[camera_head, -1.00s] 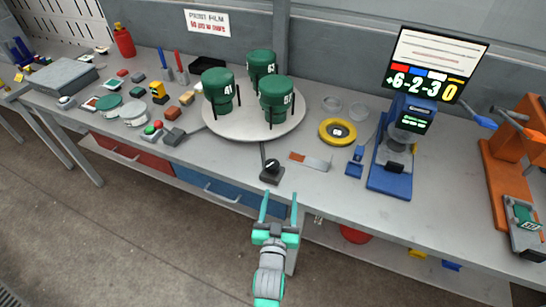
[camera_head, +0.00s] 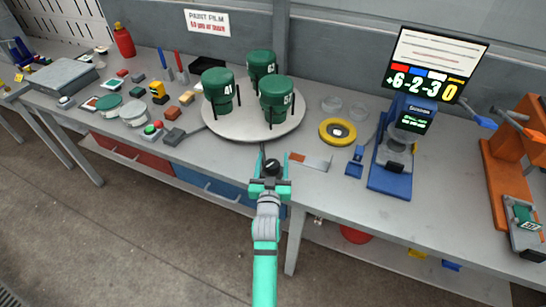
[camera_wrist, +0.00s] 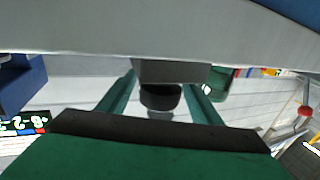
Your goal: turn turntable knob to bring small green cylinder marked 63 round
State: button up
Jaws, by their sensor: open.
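The round turntable (camera_head: 250,132) carries three dark green cylinders. The front-left one (camera_head: 218,92) reads 41. The front-right one (camera_head: 276,100) has a number starting with 5. The back one (camera_head: 262,66) is partly hidden and seems to read 63. The black knob (camera_head: 271,165) sits on a small base at the table's front edge, in front of the turntable. My gripper (camera_head: 272,172) is open at the knob. In the wrist view the knob (camera_wrist: 160,98) lies between my two spread fingers; contact cannot be made out.
A grey-and-orange flat piece (camera_head: 312,162) lies just right of the knob. A yellow ring (camera_head: 337,132) and a blue stand with a display (camera_head: 389,175) are further right. Small blocks and discs crowd the table to the left.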

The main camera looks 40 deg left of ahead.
jog(key=shift+x, duration=0.85)
jog(key=c, duration=1.1)
jog(key=shift+o, duration=0.2)
jog(key=shift+d+m+t+h, duration=0.15)
jog(key=shift+m+t+h, duration=0.3)
jog(key=shift+h, duration=0.25)
jog(key=o, duration=1.1)
jog(key=shift+c, duration=0.2)
